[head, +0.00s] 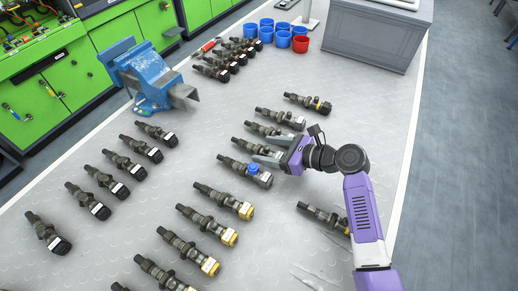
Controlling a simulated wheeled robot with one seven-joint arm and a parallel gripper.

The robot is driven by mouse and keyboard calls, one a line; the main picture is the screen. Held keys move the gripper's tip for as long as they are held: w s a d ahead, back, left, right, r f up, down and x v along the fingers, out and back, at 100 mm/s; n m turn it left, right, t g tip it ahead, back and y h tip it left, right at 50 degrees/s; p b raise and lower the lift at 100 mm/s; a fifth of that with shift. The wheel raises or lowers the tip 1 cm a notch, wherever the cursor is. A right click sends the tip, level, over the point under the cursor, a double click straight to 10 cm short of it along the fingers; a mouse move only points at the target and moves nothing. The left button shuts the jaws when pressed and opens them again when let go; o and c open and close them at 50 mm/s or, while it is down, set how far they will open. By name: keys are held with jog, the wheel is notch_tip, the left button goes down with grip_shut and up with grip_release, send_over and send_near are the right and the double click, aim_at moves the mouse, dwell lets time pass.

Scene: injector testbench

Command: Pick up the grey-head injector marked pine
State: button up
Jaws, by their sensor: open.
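Several dark injectors lie on the light grey worktable (345,110); any mark such as pine is too small to read. My gripper (268,151) is open, low over the middle group. A dark injector (245,147) lies at its fingers, its head end partly hidden by them; I cannot tell whether they touch it. Just behind lies another injector (268,130), and farther back one with a pale label (281,117). Grey injectors with white labels form a row at the left, one here (132,147).
Yellow-ended injectors (223,199) lie in front, and one (322,216) lies beside my arm. A blue vise (150,80) stands at the left edge. Blue cups (283,39), a red cup (300,44) and a grey box (375,38) stand at the back.

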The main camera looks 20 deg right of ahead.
aim_at(257, 149)
jog(key=shift+x, duration=1.45)
jog(key=shift+r, duration=0.1)
jog(key=shift+c, duration=0.2)
jog(key=shift+r, duration=0.1)
grip_shut()
